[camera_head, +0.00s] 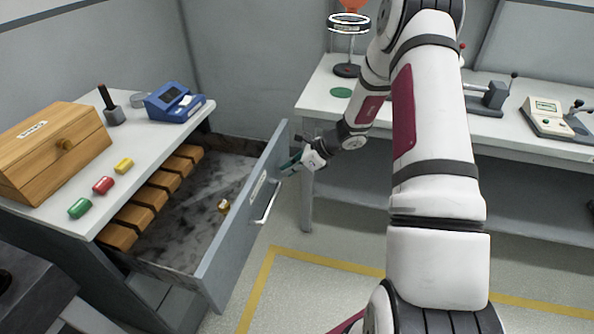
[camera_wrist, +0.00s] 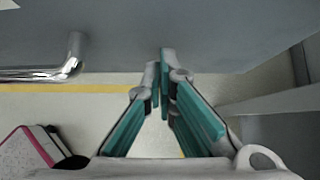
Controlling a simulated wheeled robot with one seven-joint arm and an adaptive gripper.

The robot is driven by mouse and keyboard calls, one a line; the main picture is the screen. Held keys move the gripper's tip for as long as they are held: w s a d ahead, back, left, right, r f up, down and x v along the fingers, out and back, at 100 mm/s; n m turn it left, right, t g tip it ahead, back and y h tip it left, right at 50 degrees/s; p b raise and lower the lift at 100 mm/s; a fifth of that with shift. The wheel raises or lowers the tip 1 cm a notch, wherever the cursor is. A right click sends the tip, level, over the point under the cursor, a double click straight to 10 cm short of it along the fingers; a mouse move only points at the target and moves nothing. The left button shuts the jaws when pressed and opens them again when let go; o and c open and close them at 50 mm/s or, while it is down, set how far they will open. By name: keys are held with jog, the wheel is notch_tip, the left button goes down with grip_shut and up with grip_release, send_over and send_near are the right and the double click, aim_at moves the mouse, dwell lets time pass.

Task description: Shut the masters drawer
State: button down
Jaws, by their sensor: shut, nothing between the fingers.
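The masters drawer is pulled well out of the grey bench on the left; its grey front panel (camera_head: 232,245) faces right, with a label (camera_head: 258,186) and a metal handle (camera_head: 267,204). Inside are a row of wooden blocks (camera_head: 157,197) and a small brass-coloured piece (camera_head: 223,205). My gripper (camera_head: 289,167) is shut and empty at the outer face of the panel, near its far end, beyond the handle. In the wrist view the closed fingertips (camera_wrist: 161,72) point at the panel (camera_wrist: 220,35), with the handle (camera_wrist: 70,62) to the left. I cannot tell whether they touch it.
The bench top (camera_head: 150,145) bears a wooden box (camera_head: 50,150), a blue device (camera_head: 175,102), a dark stamp-like tool (camera_head: 110,105) and green, red and yellow pieces. A second bench (camera_head: 400,130) with instruments stands behind my arm. Yellow-lined floor (camera_head: 310,295) before the drawer is clear.

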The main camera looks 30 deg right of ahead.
jog(key=shift+a, duration=0.15)
jog(key=w+a+b, duration=0.5)
jog(key=w+a, duration=1.4)
jog(key=shift+w, duration=0.1)
jog(key=shift+w+a, duration=0.15)
jog(key=shift+a+r, duration=0.1)
